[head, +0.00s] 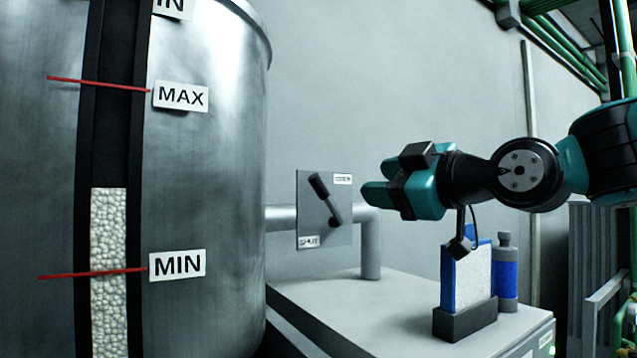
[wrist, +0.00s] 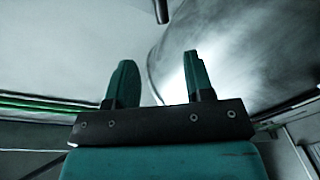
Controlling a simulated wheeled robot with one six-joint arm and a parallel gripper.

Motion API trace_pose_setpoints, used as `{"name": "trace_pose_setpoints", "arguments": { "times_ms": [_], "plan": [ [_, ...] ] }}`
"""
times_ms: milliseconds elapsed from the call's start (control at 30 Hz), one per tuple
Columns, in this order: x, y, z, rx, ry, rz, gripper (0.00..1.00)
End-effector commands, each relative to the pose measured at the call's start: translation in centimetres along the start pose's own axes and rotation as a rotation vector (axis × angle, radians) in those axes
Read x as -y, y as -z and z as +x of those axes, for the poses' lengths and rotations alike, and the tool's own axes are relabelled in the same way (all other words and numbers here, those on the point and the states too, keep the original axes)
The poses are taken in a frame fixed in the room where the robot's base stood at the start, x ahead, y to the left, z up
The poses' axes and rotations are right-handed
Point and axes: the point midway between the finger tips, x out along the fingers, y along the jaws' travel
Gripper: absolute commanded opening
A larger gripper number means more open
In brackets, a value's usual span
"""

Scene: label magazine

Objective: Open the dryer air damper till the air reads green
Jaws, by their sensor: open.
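The damper lever (head: 325,199) is a black handle on a grey plate (head: 312,222) fixed at the pipe. It tilts up and left from its pivot. A label at the plate's lower left reads SHUT; the upper right label is too small to read surely. My gripper (head: 371,193) is open and empty, to the right of the plate and apart from the lever. In the wrist view my gripper (wrist: 158,76) has its two teal fingers apart with nothing between them. A dark rod end at the top there may be the lever (wrist: 161,10). I see no clear air reading.
A metal tank (head: 215,170) with MIN and MAX marks stands at left, pellets showing above MIN. A pale cabinet top (head: 385,305) lies below the pipe (head: 370,250). A blue-framed panel (head: 467,277) and a blue bottle (head: 506,278) stand under my arm.

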Motion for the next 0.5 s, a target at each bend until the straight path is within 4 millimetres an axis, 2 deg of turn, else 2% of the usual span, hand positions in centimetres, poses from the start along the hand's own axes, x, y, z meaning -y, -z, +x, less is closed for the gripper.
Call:
{"name": "trace_pose_setpoints", "arguments": {
  "times_ms": [200,500],
  "plan": [
    [0.0,0.5,5.2,0.001,0.009,0.004,0.48],
    [0.0,0.4,11.7,0.002,0.008,0.004,0.48]
  ]
}}
